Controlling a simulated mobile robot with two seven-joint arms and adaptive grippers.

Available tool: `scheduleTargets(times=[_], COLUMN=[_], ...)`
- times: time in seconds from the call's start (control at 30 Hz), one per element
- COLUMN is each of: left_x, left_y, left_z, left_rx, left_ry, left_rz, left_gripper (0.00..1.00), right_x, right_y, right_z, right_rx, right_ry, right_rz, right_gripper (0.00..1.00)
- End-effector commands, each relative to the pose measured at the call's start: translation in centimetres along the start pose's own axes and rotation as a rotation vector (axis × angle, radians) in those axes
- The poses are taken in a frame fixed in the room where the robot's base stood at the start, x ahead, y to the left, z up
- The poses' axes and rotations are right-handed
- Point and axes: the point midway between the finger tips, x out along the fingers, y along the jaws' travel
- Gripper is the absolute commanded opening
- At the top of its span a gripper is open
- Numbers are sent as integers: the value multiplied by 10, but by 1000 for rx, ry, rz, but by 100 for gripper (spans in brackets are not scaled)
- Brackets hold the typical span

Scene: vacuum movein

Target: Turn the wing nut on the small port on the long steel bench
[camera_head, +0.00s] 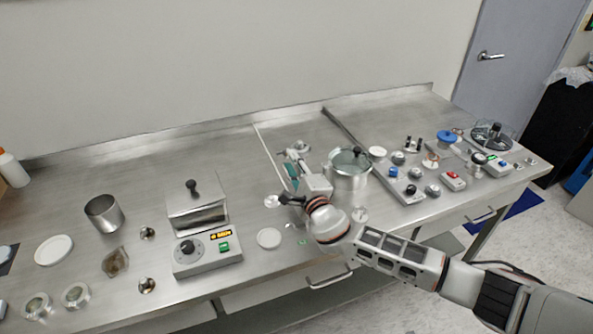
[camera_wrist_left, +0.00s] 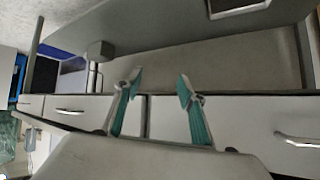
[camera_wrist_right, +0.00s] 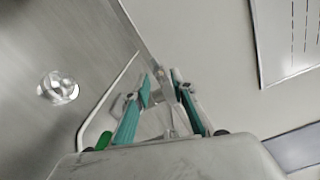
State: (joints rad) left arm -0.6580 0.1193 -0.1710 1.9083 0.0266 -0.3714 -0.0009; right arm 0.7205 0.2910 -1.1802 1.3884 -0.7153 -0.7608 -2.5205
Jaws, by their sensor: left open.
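My right gripper (camera_head: 291,172) is over the middle of the long steel bench (camera_head: 130,170), beside the large lidded pot. In the right wrist view its teal fingers (camera_wrist_right: 161,90) stand close together with a narrow gap. A pale metal shape (camera_wrist_right: 163,108) shows between or behind them; I cannot tell whether they grip it. A small round steel fitting (camera_head: 302,147) shows just behind the gripper. A round steel piece (camera_wrist_right: 58,88) lies left of the fingers in the right wrist view. I cannot make out the wing nut. My left gripper (camera_wrist_left: 160,84) is open and empty, before the drawer fronts.
The lidded steel pot (camera_head: 349,180) stands close right of my right gripper. A control box (camera_head: 207,253) and steel cup (camera_head: 104,213) are to the left. Several small fittings and a blue knob (camera_head: 446,138) crowd the right end. The back strip is mostly clear.

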Motion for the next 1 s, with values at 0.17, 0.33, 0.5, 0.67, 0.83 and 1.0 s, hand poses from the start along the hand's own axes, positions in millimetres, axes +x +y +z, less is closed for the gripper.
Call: scheduleTargets(times=[0.17, 0.33, 0.5, 0.67, 0.83, 1.0], left_x=[0, 1, 1, 1, 1, 1], left_y=[0, 0, 0, 0, 0, 0], left_z=[-2, -2, -3, -3, -3, -3], left_rx=[1, 1, 1, 1, 1, 1], left_ry=[3, 4, 4, 5, 5, 5], left_rz=[0, 0, 0, 0, 0, 0], left_gripper=[40, 40, 40, 40, 40, 40], right_x=[-19, -51, -84, -106, -117, -119], right_y=[1, 2, 1, 1, 1, 0], right_z=[-1, -1, -1, -1, 0, 0], right_rx=[1, 2, 1, 0, 0, 0], right_ry=[0, -1, -1, 0, 0, 0], right_rz=[2, 4, 3, 3, 1, 1], right_gripper=[25, 25, 25, 25, 25, 25])
